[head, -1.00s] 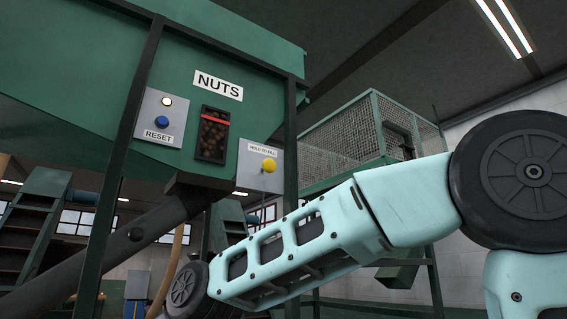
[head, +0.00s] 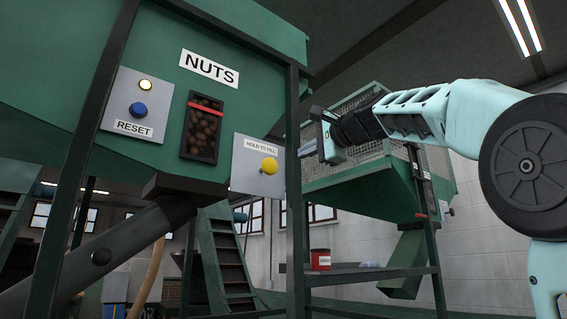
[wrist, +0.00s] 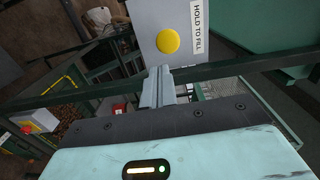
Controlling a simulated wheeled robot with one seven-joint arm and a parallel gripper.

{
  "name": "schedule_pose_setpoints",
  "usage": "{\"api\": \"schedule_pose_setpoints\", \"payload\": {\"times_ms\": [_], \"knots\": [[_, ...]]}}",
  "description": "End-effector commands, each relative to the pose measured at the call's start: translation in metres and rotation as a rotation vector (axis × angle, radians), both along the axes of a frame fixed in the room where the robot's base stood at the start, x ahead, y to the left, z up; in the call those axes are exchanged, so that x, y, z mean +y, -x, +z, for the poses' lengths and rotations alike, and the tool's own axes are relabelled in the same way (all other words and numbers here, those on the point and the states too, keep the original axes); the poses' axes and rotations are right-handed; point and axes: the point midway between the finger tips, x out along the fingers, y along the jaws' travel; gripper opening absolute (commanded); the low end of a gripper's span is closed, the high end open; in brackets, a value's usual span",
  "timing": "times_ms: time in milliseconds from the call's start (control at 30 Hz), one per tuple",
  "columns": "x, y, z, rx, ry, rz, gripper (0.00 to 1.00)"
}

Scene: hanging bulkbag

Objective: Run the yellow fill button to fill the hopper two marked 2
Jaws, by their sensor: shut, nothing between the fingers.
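The yellow button (head: 269,166) sits on a grey panel (head: 247,176) labelled HOLD TO FILL, on the green hopper (head: 60,60) labelled NUTS. No mark 2 is readable on it. A sight window (head: 200,135) with a red line shows brown nuts; their exact top level is hard to tell. My gripper (head: 306,146) is shut and empty, right of the panel and apart from the button. In the wrist view the yellow button (wrist: 167,41) is just beyond the closed fingers (wrist: 158,82).
A blue RESET button (head: 138,109) and a lit pale lamp (head: 145,85) are on a panel left of the window. A dark green post (head: 294,190) stands between the fill panel and my gripper. Behind are a mesh-topped green hopper (head: 350,195) and a shelf with a red can (head: 320,260).

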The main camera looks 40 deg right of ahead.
Motion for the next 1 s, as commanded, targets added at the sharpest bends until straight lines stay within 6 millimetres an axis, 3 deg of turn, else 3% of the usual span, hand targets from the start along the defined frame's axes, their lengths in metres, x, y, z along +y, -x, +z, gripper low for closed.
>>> {"api": "schedule_pose_setpoints", "payload": {"times_ms": [100,533,667,1000], "knots": [[-0.004,0.006,0.011,-0.020,-0.009,-0.012,0.00],[-0.004,0.000,0.012,-0.020,-0.010,-0.011,0.00],[-0.004,-0.018,0.014,-0.018,-0.013,-0.010,0.00],[-0.001,-0.088,0.016,-0.017,-0.013,-0.009,0.00]]}}
